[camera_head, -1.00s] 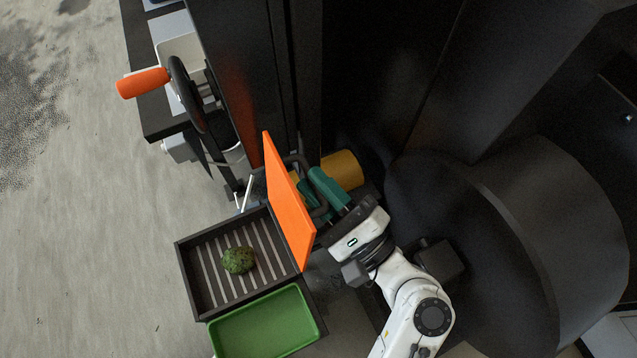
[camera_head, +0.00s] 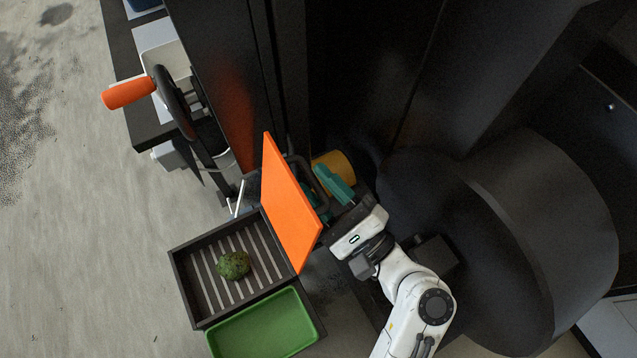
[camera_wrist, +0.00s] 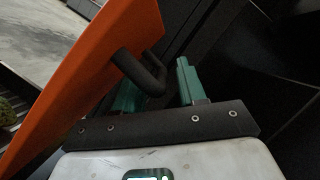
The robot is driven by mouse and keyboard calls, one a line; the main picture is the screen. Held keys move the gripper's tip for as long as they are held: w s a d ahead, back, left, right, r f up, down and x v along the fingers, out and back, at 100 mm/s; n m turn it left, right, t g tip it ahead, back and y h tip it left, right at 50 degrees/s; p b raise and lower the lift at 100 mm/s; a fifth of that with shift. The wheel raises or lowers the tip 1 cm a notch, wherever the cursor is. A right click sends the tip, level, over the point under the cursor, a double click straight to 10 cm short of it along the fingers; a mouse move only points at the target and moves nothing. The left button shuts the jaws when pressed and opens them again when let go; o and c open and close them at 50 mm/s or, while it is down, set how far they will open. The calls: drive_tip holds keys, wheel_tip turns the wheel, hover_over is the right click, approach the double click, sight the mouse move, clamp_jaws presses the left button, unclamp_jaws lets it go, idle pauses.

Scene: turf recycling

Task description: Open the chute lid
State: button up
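The orange chute lid (camera_head: 290,205) stands steeply tilted beside the dark slatted tray in the head view. It also fills the left of the wrist view (camera_wrist: 95,65). A black bar handle (camera_wrist: 138,72) sticks out from the lid's side facing my gripper. My gripper (camera_head: 325,190) is behind the lid, with its teal fingers apart. In the wrist view, the left finger is partly hidden behind the handle, and the right finger (camera_wrist: 187,80) stands clear of it with a visible gap. I cannot tell whether the left finger touches the handle.
The slatted tray (camera_head: 184,286) holds a mossy green lump (camera_head: 233,265). A green tray (camera_head: 262,328) lies below it. A yellow cylinder (camera_head: 333,166) is behind my fingers. Large dark machinery fills the right.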

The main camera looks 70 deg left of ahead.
drive_tip(key=b+v, duration=0.1)
drive_tip(key=v, duration=1)
drive_tip(key=shift+b, duration=0.35)
drive_tip(key=shift+a, duration=0.1)
drive_tip(key=w+d+f+n+t+h, duration=0.2)
drive_tip(key=d+f+t+h, duration=0.7)
drive_tip(key=d+f, duration=0.9)
drive_tip(key=s+d+h, duration=0.2)
drive_tip(key=d+h, duration=0.1)
drive_tip(key=d, duration=0.5)
drive_tip(key=s+d+n+h, duration=0.1)
drive_tip(key=d+h, duration=0.3)
drive_tip(key=d, duration=0.4)
drive_tip(key=s+d+r+h, duration=0.1)
drive_tip(key=s+d+h, duration=0.2)
drive_tip(key=d, duration=0.4)
drive_tip(key=shift+s+d+n+h, duration=0.4)
drive_tip(key=shift+s, duration=0.2)
drive_tip(key=shift+r, duration=0.1)
